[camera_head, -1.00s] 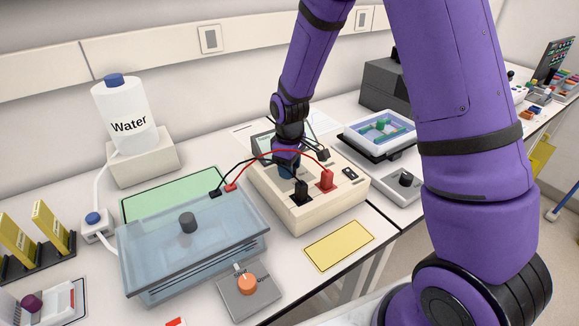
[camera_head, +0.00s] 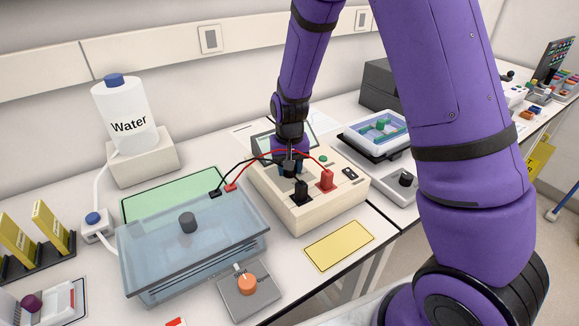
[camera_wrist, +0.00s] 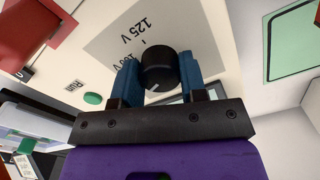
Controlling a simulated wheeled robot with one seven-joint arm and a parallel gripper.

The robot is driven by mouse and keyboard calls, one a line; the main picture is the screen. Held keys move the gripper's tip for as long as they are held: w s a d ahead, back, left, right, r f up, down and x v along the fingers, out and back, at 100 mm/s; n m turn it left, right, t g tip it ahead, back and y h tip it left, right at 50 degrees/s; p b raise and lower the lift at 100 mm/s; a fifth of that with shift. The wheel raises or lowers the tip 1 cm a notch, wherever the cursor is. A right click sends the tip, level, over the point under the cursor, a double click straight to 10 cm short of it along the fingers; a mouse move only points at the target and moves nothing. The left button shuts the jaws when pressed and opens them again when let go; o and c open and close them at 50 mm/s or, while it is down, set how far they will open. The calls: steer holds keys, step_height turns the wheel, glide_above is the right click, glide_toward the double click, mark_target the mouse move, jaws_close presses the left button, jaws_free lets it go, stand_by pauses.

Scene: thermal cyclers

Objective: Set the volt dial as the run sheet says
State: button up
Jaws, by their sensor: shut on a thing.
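The black volt dial (camera_wrist: 158,68) sits on a grey scale plate (camera_wrist: 118,42) with the labels 125 V and 100 V showing. A small white mark shows on the dial's lower edge in the wrist view. My gripper (camera_wrist: 157,82) is shut on the dial, with one blue finger on each side. In the head view my gripper (camera_head: 290,166) is down over the cream power supply (camera_head: 322,217), which carries the dial. I cannot tell which sheet in view is the run sheet, and no run sheet text is readable.
Red and black leads arch close to my gripper, from the red plug (camera_head: 327,180) and black plug (camera_head: 301,192) to the blue-lidded gel tank (camera_head: 165,247). An orange-knobbed box (camera_head: 247,287) and yellow card (camera_head: 338,245) lie in front. A green button (camera_wrist: 93,98) is beside the dial.

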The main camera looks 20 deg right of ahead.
steer(key=m, duration=0.5)
steer(key=shift+m, duration=2.5)
steer(key=o, duration=0.9)
steer(key=shift+r, duration=0.1)
step_height(320, 180, up, 11)
steer(key=shift+f, duration=0.15)
